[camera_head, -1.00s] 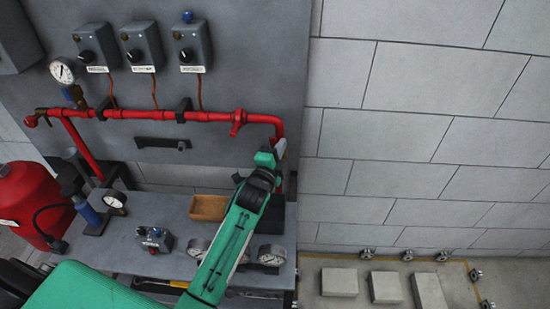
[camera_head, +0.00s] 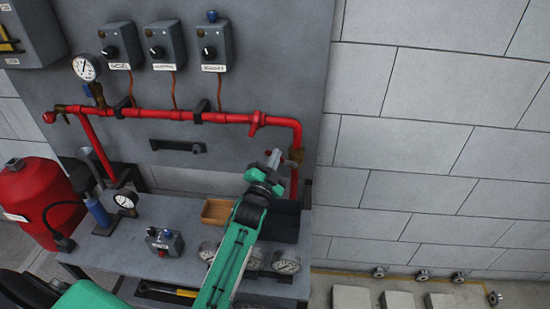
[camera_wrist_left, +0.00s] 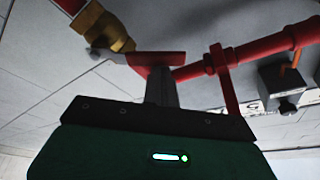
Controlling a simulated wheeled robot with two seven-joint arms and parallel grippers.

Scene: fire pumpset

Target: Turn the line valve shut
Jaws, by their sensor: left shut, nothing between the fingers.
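The line valve has a brass body (camera_head: 297,155) on the red pipe's downward leg at the right end of the panel. In the left wrist view its brass body (camera_wrist_left: 115,30) is at the top left, with a grey metal piece beside it and a red handle (camera_wrist_left: 158,58) reaching right. My left gripper (camera_head: 274,158) is just left of the valve in the head view, fingers shut and empty. In the wrist view its fingers (camera_wrist_left: 161,88) overlap the red handle; I cannot tell whether they touch it. My right gripper is not in view.
The red pipe (camera_head: 170,114) crosses the panel above my gripper, with a red fitting (camera_head: 257,121) on it. Below are a bench with an orange-brown bin (camera_head: 217,211), a dark bin (camera_head: 283,222) and gauges (camera_head: 286,262). A block wall (camera_head: 430,150) stands on the right.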

